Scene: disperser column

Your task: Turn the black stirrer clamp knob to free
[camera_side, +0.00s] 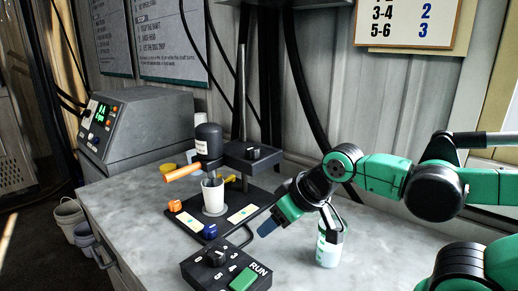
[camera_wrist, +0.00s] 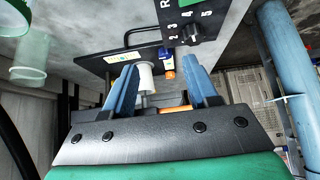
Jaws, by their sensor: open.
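A black clamp block (camera_side: 250,158) sits at the metal column, with a small black knob (camera_side: 253,150) on top. I take this as the stirrer clamp knob; its exact setting is too small to read. My gripper (camera_side: 267,227) is open and empty, in front of the stand and above the table near the control box. In the wrist view its blue fingers (camera_wrist: 162,78) are spread, with a white cup (camera_wrist: 147,77) visible beyond them.
A black control box (camera_side: 226,267) has a dial (camera_side: 216,257) and a green RUN button (camera_side: 243,279). The black base plate (camera_side: 262,197) carries orange and blue blocks. A translucent bottle (camera_side: 328,250) stands close to my arm. Bare table lies at the front left.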

